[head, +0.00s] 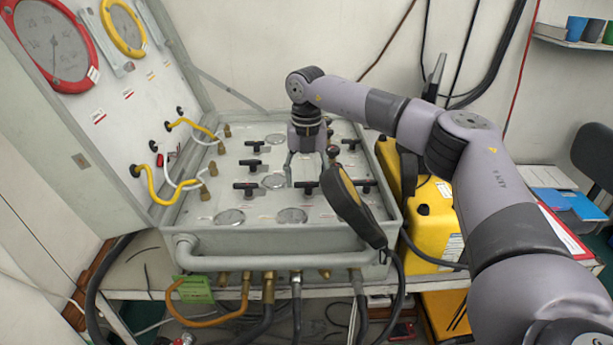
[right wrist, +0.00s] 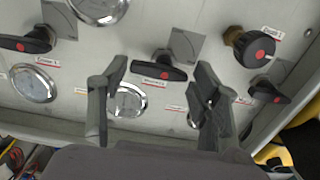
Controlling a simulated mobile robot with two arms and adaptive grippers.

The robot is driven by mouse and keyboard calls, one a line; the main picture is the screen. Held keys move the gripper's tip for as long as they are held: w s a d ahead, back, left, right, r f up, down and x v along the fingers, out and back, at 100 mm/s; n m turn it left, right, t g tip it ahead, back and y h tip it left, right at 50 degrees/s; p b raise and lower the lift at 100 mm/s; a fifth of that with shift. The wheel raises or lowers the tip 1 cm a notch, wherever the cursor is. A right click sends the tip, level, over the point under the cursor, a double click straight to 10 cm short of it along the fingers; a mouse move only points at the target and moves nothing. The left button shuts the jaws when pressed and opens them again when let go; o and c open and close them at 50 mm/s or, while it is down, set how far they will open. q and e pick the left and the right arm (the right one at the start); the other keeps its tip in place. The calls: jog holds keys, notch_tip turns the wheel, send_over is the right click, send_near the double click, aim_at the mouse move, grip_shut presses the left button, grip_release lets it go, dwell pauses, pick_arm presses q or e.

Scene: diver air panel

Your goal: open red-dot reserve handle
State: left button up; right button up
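The grey air panel (head: 256,213) lies in an open case and bears several black T-shaped handles. In the right wrist view a black handle with a red dot (right wrist: 158,68) lies crosswise just beyond and between my fingers, above a small label too blurred to read surely. More red-dot handles show at the left (right wrist: 28,42) and right (right wrist: 265,92). My right gripper (right wrist: 158,105) is open and empty, pointing at the panel. In the head view my right gripper (head: 306,160) hangs down above the panel's middle, near a black handle (head: 306,187). My left gripper is not in view.
A round knob with a red dot (right wrist: 249,47) and a gauge (right wrist: 128,100) are close to my fingers. A black oblong thing (head: 356,207) with a cable stands over the panel's right front. The case lid (head: 100,90) is up at left. Hoses hang below the front edge.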

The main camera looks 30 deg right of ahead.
jog(key=c, duration=0.8)
jog(key=shift+n, duration=0.3)
jog(key=shift+s+n+p, duration=0.1)
jog(key=shift+n+p, duration=0.4)
jog(key=shift+n, duration=0.3)
jog(key=n+p, duration=0.1)
jog(key=n, duration=0.2)
jog(key=shift+r+n, duration=0.1)
jog(key=shift+n, duration=0.2)
jog(key=n+p, duration=0.1)
jog(key=n, duration=0.4)
jog(key=shift+s, duration=0.2)
jog(key=n+p, duration=0.1)
jog(key=n, duration=0.5)
jog(key=shift+d, duration=0.1)
jog(key=shift+r+n, duration=0.1)
jog(key=shift+n, duration=0.3)
